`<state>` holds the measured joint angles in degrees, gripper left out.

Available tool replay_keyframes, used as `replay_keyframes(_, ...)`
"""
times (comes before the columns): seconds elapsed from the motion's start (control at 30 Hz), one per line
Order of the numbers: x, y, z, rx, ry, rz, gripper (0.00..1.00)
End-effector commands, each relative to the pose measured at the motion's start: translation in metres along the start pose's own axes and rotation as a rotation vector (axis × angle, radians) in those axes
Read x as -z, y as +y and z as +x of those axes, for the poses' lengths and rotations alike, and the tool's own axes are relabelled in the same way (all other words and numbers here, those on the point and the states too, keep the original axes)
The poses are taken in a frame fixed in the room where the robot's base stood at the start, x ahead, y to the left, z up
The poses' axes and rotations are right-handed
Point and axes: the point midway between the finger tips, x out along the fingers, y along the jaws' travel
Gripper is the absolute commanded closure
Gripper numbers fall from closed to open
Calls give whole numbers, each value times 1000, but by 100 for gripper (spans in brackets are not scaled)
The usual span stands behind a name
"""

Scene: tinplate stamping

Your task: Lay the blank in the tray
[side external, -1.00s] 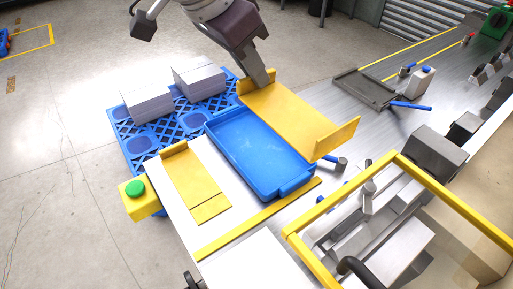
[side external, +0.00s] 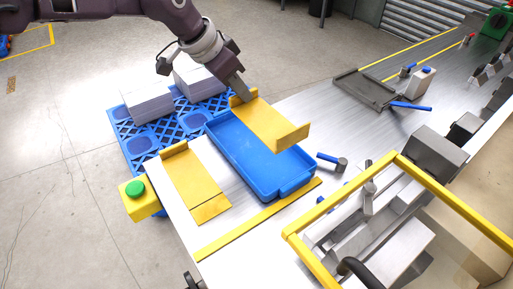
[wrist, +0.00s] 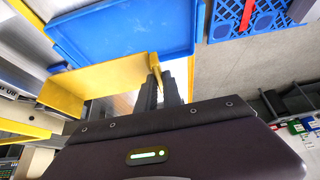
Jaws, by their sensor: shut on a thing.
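The blank is a yellow sheet (side external: 270,124) with a turned-up flange at each end. My gripper (side external: 244,97) is shut on its far-end flange and holds the sheet over the right side of the blue tray (side external: 232,163). The wrist view also shows the blank (wrist: 110,77), with my gripper's fingers (wrist: 160,82) closed on the flange. The tray (wrist: 130,28) looks empty where it shows. The blank hides part of its right side. I cannot tell how high the blank is above it.
A second yellow piece (side external: 192,182) lies left of the tray. A hammer (side external: 333,161) lies right of it. A yellow guard frame (side external: 345,198) stands at the front right. Stacked sheets (side external: 148,105) sit on a blue pallet (side external: 190,122) behind.

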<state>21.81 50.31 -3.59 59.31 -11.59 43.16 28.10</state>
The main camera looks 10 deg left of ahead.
Motion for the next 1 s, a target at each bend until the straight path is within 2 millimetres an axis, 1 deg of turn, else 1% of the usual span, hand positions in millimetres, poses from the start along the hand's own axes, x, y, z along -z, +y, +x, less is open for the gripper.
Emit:
replay_keyframes(0.2,-25,0,43,-1,-2,-2,100)
replay_keyframes(0.43,-42,0,72,0,-1,-2,100)
replay_keyframes(0.53,-51,0,89,-1,-1,-1,100)
replay_keyframes(0.6,-54,0,94,0,1,0,100)
replay_keyframes(0.9,-55,0,96,1,2,0,100)
replay_keyframes(0.93,-55,0,96,1,2,0,86)
replay_keyframes(0.97,-55,0,96,1,2,0,80)
replay_keyframes(1.0,-55,0,96,1,2,0,72)
